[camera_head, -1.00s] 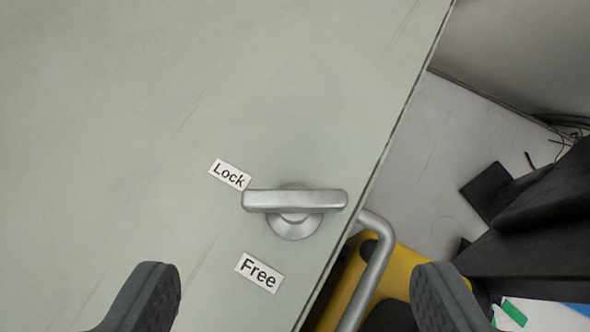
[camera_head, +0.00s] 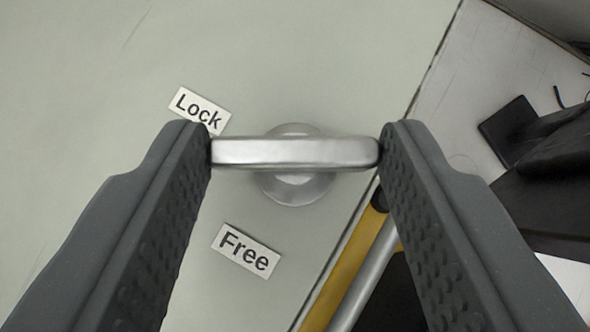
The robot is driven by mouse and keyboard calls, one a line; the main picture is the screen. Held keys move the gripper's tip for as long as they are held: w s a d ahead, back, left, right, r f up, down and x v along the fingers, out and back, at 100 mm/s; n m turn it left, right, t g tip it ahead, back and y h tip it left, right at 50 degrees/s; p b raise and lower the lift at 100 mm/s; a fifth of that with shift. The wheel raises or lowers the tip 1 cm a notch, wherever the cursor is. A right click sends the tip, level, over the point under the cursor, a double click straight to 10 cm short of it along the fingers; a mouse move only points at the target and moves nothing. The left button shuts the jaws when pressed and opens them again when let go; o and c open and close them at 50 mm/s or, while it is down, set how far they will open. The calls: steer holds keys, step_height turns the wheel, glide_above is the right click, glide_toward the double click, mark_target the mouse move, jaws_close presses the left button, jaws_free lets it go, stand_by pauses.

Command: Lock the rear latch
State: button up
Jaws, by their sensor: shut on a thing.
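The rear latch (camera_head: 295,153) is a silver bar handle on a round base, mounted on a pale grey-green panel (camera_head: 330,60). The bar lies level across the picture. A "Lock" label (camera_head: 199,110) sits at its upper left, and a "Free" label (camera_head: 246,250) sits below it on the left. The bar's left end is near the Lock label. My gripper (camera_head: 296,150) is shut on the latch, with one dark ridged finger against each end of the bar. The left finger slightly overlaps the Lock label's lower edge.
The panel's edge runs diagonally on the right. Beyond it are a yellow part (camera_head: 345,265) with a grey pipe (camera_head: 366,285), the pale floor (camera_head: 465,110) and dark objects (camera_head: 560,160). The panel's upper left is clear.

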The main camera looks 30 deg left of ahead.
steer(key=shift+r, duration=0.1)
steer(key=shift+o, duration=0.2)
steer(key=shift+s+a+r+m+t+h+p, duration=0.15)
steer(key=shift+m+t+h+p, duration=0.15)
steer(key=shift+m+h+p, duration=0.4)
steer(key=m+h+p, duration=0.2)
steer(key=m+p, duration=0.1)
steer(key=shift+a+t, duration=0.15)
steer(key=shift+t, duration=0.15)
steer(key=shift+m+h+p, duration=0.5)
steer(key=shift+m+p, duration=0.2)
steer(key=shift+p, duration=0.2)
steer(key=shift+c, duration=0.2)
steer(key=o, duration=1)
steer(key=shift+f, duration=0.2)
steer(key=shift+a, duration=0.1)
steer(key=b+v, duration=0.2)
steer(key=v, duration=1.1)
steer(key=shift+s+r, duration=0.2)
steer(key=shift+r, duration=0.05)
